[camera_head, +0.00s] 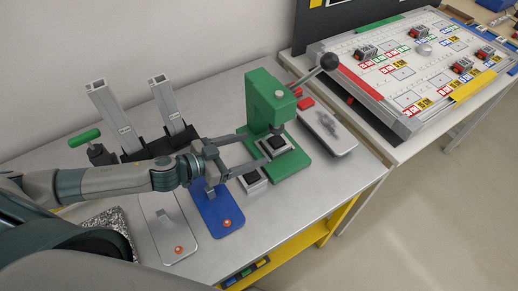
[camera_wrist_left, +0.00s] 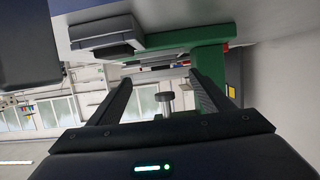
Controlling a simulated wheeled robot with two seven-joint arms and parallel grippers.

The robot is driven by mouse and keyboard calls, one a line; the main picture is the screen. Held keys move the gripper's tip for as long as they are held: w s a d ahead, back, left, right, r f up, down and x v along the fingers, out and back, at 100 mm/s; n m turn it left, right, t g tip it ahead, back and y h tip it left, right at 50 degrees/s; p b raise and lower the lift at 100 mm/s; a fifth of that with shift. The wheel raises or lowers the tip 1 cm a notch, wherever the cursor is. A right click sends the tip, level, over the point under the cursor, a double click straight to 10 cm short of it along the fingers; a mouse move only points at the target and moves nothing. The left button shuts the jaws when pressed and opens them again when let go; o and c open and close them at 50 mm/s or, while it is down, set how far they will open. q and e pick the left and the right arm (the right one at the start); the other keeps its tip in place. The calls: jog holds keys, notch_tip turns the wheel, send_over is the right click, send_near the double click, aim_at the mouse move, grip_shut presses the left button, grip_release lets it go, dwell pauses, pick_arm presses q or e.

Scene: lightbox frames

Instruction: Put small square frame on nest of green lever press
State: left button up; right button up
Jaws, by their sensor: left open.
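The green lever press (camera_head: 264,98) stands at the back middle of the table, with its lever up to the right. On its green base, under the ram, a light square rim with a black middle (camera_head: 278,144) marks the nest; it looks like the small square frame lies there, but I cannot tell firmly. My left gripper (camera_head: 260,147) is open at the press's left side, its fingers pointing at the nest. In the left wrist view the green column (camera_wrist_left: 209,62) and silver ram (camera_wrist_left: 162,101) show beyond the fingers. My right gripper is not in view.
A light square block with a black top (camera_head: 252,180) stands just in front of my gripper; it also shows in the left wrist view (camera_wrist_left: 105,36). A blue plate (camera_head: 218,210), grey plate (camera_head: 168,230) and upright metal profiles (camera_head: 112,115) lie left. Another grey plate (camera_head: 328,130) lies right.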

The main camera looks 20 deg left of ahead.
pick_arm(q)
jog(key=b+v, duration=0.1)
jog(key=v, duration=0.3)
jog(key=shift+s+a+r, duration=0.1)
jog(key=shift+s+r, duration=0.05)
dwell(0.4)
